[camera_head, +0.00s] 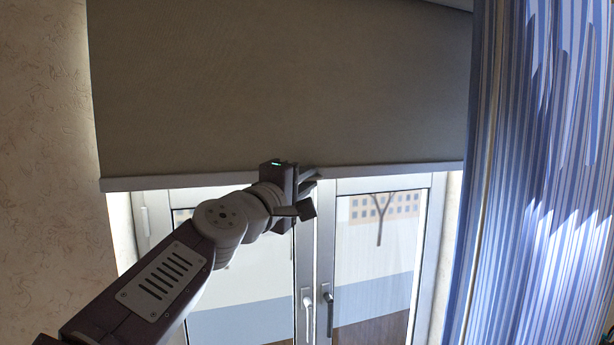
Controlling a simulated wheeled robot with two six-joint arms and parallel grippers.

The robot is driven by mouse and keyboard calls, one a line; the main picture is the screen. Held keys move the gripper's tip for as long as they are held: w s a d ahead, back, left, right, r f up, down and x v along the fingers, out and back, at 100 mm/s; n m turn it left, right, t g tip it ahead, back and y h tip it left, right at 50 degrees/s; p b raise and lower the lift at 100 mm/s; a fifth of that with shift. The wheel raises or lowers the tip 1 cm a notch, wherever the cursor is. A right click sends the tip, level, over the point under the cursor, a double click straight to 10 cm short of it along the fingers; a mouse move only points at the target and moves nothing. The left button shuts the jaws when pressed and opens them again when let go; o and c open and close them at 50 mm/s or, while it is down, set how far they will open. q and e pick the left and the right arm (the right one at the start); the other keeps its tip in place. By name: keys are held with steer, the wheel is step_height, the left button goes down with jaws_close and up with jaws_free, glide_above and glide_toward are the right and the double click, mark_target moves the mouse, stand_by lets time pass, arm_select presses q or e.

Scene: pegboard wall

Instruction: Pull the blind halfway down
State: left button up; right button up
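The blind (280,85) is a grey-brown sheet hanging over the upper part of the window. Its pale bottom bar (390,170) runs across the view, slightly tilted. My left gripper (312,192) is at the middle of this bar, with its fingers pointing right. One finger shows near the bar and the other below it. The fingers look apart, but I cannot tell whether the bar lies between them or is gripped. My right gripper is not in view.
Below the blind is a double window (375,260) with two handles (307,300) at its centre. A blue striped curtain (535,180) hangs at the right, beside the blind's edge. A beige textured wall (45,130) is at the left.

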arm_select(q)
jaws_close()
steer(key=shift+r, duration=0.2)
stand_by(1.1)
